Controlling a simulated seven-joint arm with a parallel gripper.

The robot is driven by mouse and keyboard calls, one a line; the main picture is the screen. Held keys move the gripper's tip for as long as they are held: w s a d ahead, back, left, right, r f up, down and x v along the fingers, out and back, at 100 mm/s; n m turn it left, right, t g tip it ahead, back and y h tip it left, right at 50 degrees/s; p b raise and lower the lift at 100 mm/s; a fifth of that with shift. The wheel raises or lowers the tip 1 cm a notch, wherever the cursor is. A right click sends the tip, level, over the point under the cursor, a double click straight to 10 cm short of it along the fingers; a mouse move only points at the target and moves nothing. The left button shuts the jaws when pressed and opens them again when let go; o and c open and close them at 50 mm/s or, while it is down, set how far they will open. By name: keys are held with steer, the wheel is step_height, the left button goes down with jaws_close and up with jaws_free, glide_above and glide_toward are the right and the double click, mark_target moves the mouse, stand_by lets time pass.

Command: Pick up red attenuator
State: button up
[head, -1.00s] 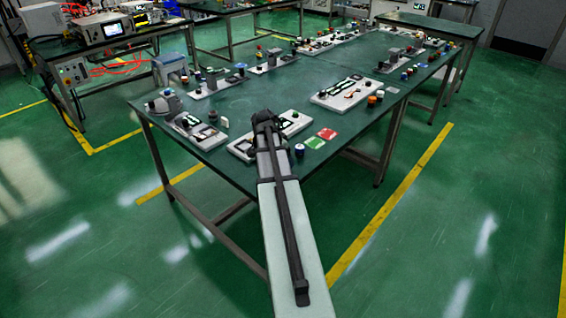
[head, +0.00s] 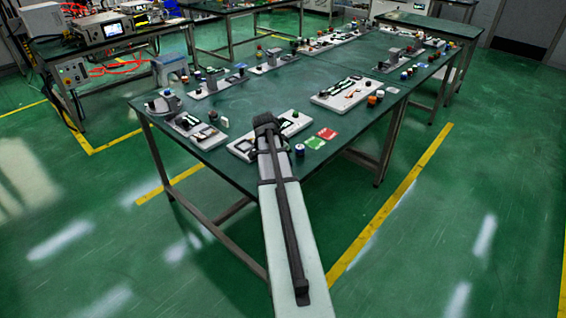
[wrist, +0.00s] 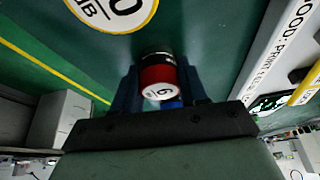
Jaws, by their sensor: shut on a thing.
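The red attenuator (wrist: 158,76) is a short red cylinder with a dark band and a white end label reading 6. In the wrist view it sits between the two dark fingers of my gripper (wrist: 162,88), which is shut on it. In the head view my gripper (head: 266,122) is over the near part of the green table, beside a white board; the arm hides the attenuator there. The wrist view does not show clearly whether the attenuator touches the table.
A white board (head: 241,150) lies by my gripper. A yellow-edged round dB label (wrist: 112,8) shows at the wrist view's top. The table (head: 215,105) has clear room behind.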

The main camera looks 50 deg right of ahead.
steer(key=shift+c, duration=0.4)
steer(key=shift+r, duration=0.1)
step_height(320, 180, up, 10)
steer(key=shift+f, duration=0.1)
steer(key=shift+w+d+n+t, duration=0.2)
steer(key=shift+n+t, duration=0.2)
steer(key=shift+n, duration=0.7)
steer(key=n, duration=0.1)
steer(key=w+n+t, duration=0.1)
steer(key=shift+w+n, duration=0.25)
steer(key=shift+n, duration=0.15)
steer(key=w+a+f+n+t+y, duration=0.15)
steer(key=w+a+n, duration=0.4)
steer(key=a, duration=0.55)
steer(key=w+a+f+n+t+y, duration=0.1)
steer(key=w+a+f+n, duration=0.25)
steer(key=w+a, duration=0.5)
steer(key=w+a+f+n+y, duration=0.1)
steer(key=a+n, duration=0.1)
steer(key=a, duration=1.2)
steer(key=w+a+f+n+y, duration=0.1)
steer(key=w+a+f+n, duration=0.1)
steer(key=a, duration=1.3)
steer(key=shift+n+t, duration=0.35)
steer(key=shift+n, duration=0.25)
